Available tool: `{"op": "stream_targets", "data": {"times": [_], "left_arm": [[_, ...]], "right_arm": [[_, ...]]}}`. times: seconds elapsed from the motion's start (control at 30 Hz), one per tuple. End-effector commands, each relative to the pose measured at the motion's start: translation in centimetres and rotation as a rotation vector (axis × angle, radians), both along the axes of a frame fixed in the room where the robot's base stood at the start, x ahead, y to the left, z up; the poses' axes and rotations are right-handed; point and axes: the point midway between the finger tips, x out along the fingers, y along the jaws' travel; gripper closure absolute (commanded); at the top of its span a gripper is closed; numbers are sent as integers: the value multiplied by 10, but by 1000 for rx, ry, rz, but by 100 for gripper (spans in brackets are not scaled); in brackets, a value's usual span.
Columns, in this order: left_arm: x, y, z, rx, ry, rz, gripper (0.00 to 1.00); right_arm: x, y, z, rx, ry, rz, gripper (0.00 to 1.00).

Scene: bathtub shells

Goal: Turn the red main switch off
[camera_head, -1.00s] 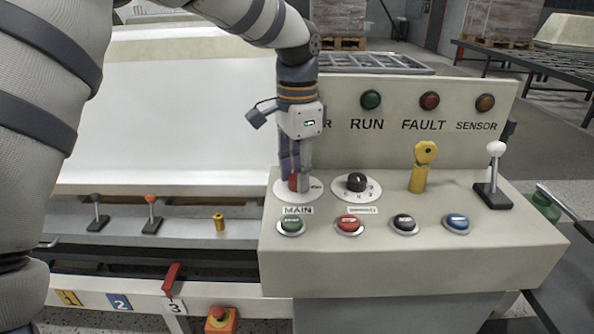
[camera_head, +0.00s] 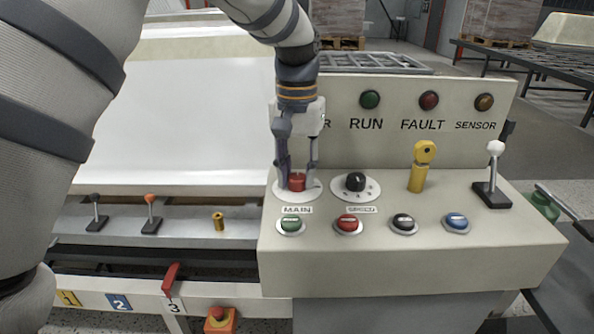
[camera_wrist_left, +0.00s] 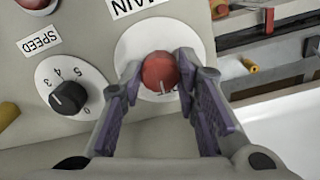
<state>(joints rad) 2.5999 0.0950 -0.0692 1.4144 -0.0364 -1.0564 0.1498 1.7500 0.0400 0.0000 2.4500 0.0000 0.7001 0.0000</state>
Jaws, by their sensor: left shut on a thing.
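The red main switch (camera_head: 297,182) is a round knob on a white dial plate, above the MAIN label on the sloped control panel (camera_head: 400,262). My left gripper (camera_head: 298,178) points down over it, with one finger on each side, shut on the knob. In the left wrist view the red main switch (camera_wrist_left: 160,72) sits between the purple-padded fingers of the left gripper (camera_wrist_left: 161,76). A pale mark on the knob points toward lettering on the dial, which is partly hidden and hard to read. My right gripper is not in view.
The black SPEED knob (camera_head: 355,183) is close on the right. Beyond it stand a yellow key-like handle (camera_head: 421,165) and a white-topped lever (camera_head: 494,168). Several push buttons line the front, including a green one (camera_head: 290,225). The upright lamp panel (camera_head: 400,98) rises behind.

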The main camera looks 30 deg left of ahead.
Motion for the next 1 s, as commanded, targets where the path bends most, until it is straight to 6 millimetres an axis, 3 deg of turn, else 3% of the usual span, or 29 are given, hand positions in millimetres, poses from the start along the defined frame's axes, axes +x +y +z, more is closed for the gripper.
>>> {"op": "stream_targets", "data": {"times": [0.77,0.8,0.9,1.0], "left_arm": [[0,0,-1,-1,2,97,99],[0,0,-1,-1,2,97,69],[0,0,-1,-1,2,97,51],[0,0,-1,-1,2,97,51]], "right_arm": [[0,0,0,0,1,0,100],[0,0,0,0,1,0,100],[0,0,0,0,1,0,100],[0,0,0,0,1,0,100]]}}
